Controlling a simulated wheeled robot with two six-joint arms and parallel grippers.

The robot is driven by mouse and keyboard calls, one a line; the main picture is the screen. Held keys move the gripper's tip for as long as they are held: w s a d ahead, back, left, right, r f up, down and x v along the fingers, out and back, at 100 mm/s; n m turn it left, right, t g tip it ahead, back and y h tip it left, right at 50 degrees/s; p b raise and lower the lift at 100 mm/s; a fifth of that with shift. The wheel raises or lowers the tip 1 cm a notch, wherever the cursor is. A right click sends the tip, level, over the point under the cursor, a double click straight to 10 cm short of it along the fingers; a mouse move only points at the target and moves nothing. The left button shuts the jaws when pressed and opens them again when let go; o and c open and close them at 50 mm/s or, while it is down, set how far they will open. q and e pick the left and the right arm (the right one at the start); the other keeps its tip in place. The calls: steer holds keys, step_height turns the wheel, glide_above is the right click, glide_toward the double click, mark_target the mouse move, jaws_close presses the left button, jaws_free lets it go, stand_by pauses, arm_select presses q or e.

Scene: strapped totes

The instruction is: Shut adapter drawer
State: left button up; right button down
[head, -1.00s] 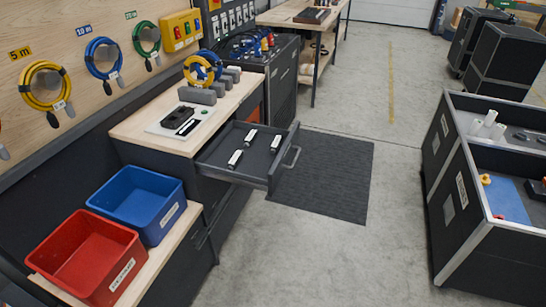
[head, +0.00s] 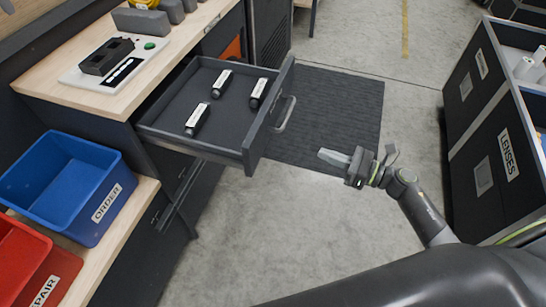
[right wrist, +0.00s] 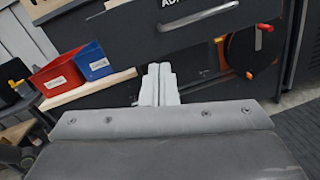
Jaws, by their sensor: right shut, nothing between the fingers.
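The adapter drawer (head: 165,118) stands pulled out from under the wooden counter in the head view, with several small black-and-white adapters (head: 221,84) lying in it. Its grey bar handle (head: 286,113) is on the front panel, facing right. My right gripper (head: 335,157) is shut and empty, to the right of the drawer front and apart from it, pointing left. In the right wrist view its closed fingers (right wrist: 159,85) point toward the dark drawer front (right wrist: 180,28), which carries a partly cut-off label. My left gripper is not in view.
A blue bin (head: 65,190) and a red bin (head: 22,255) stand on a lower wooden shelf at the left. A black case labelled LENSES (head: 490,130) stands at the right. A dark mat (head: 335,110) lies on open floor between.

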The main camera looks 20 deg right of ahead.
steer(key=s+a+r+n+g+y, duration=0.1)
steer(key=a+n+g, duration=0.1)
steer(key=n, duration=0.2)
steer(key=p, duration=0.4)
glide_toward(262, 142)
steer(key=x, duration=0.7)
arm_select(q)
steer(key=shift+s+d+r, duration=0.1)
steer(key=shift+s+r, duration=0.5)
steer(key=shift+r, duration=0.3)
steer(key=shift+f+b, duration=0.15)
steer(key=shift+b, duration=0.25)
